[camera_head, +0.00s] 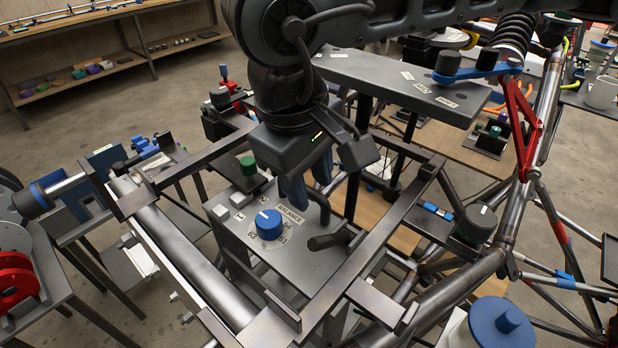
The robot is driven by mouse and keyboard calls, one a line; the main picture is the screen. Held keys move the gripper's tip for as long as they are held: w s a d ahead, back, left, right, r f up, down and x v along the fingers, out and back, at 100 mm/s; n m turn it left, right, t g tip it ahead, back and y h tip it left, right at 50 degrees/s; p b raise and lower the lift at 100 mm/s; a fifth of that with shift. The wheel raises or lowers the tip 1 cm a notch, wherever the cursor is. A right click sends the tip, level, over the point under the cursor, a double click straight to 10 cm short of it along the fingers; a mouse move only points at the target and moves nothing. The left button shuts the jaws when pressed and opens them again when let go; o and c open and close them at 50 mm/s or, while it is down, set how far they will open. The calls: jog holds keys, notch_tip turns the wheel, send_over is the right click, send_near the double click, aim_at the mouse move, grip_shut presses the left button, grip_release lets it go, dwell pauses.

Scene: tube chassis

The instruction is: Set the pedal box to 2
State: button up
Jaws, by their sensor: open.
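A grey box (290,250) with a flat top stands inside the tube frame, low in the middle of the head view. I take it for the pedal box, but no label confirms this. On its top is a round blue knob (268,224) with a small pale mark. Small printed markings surround it, and a white label (292,214) lies beside it; I cannot read the setting surely. My gripper (308,202) has blue fingers and points down, just right of and behind the knob. It is open and appears apart from the knob. Its fingers hide part of the box's top.
A dark handle (332,240) sticks out at the right. Steel tubes (375,250) surround the box. A higher grey plate (400,82) with a blue lever (478,72) stands behind.

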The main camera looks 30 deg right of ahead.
notch_tip(320, 180, up, 8)
jog(key=a, duration=0.1)
jog(key=shift+s+a+f+b, duration=0.2)
jog(key=shift+a+f+b, duration=0.05)
jog(key=shift+b, duration=0.15)
